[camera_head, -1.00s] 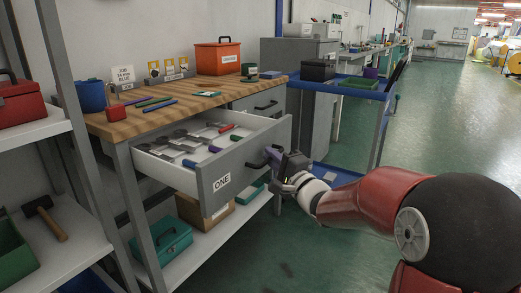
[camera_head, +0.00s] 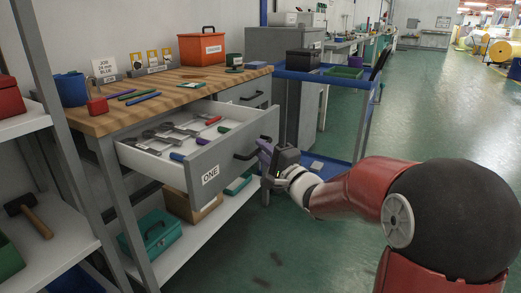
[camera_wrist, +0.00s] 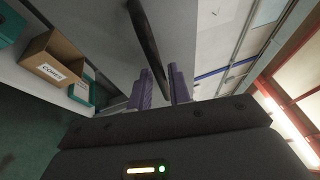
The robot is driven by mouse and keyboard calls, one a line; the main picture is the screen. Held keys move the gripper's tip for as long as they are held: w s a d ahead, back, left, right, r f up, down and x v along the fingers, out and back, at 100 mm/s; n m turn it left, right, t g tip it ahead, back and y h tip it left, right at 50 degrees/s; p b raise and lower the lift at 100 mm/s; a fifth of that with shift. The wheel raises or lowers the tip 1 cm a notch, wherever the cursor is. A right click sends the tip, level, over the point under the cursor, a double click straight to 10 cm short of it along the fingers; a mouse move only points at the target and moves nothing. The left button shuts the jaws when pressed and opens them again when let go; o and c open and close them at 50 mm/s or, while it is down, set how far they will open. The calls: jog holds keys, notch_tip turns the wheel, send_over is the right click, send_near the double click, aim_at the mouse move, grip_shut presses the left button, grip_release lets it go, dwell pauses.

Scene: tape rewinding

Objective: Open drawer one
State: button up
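Drawer one (camera_head: 225,161), grey-fronted and labelled ONE, stands pulled well out of the wooden-topped bench. Its white inside shows several tools and coloured pieces. Its dark bar handle (camera_head: 246,152) is on the right part of the front. My gripper (camera_head: 264,151) is at the right end of this handle, with purple fingers toward the drawer. In the wrist view, the handle (camera_wrist: 147,38) runs down between the two fingers of my gripper (camera_wrist: 162,82). The fingers are apart, with narrow gaps beside the bar. The exact contact is hard to see.
The bench top (camera_head: 175,85) holds an orange toolbox (camera_head: 201,48), a blue cup and pens. Below the drawer, a shelf carries a teal box (camera_head: 150,233) and a cardboard box. A blue-framed cart (camera_head: 330,78) stands behind my gripper. Green floor is free at the right.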

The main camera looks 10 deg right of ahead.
jog(key=v, duration=0.6)
jog(key=shift+s+d+f, duration=0.15)
jog(key=shift+s, duration=0.15)
jog(key=s+d+f+n+g+h, duration=0.2)
jog(key=s+d+n+g+h, duration=0.35)
jog(key=s+h, duration=0.5)
jog(key=s+a+f+n+g, duration=0.1)
jog(key=s+f+n+g, duration=0.1)
jog(key=s, duration=0.6)
jog(key=s+a+f+n+g+p, duration=0.1)
jog(key=s+a+f+n+g, duration=0.1)
jog(key=s, duration=0.7)
jog(key=f+n+g+y, duration=0.1)
jog(key=n+g, duration=0.1)
jog(key=n, duration=0.1)
jog(key=shift+a+f, duration=0.2)
jog(key=shift+a, duration=0.05)
jog(key=shift+n, duration=0.25)
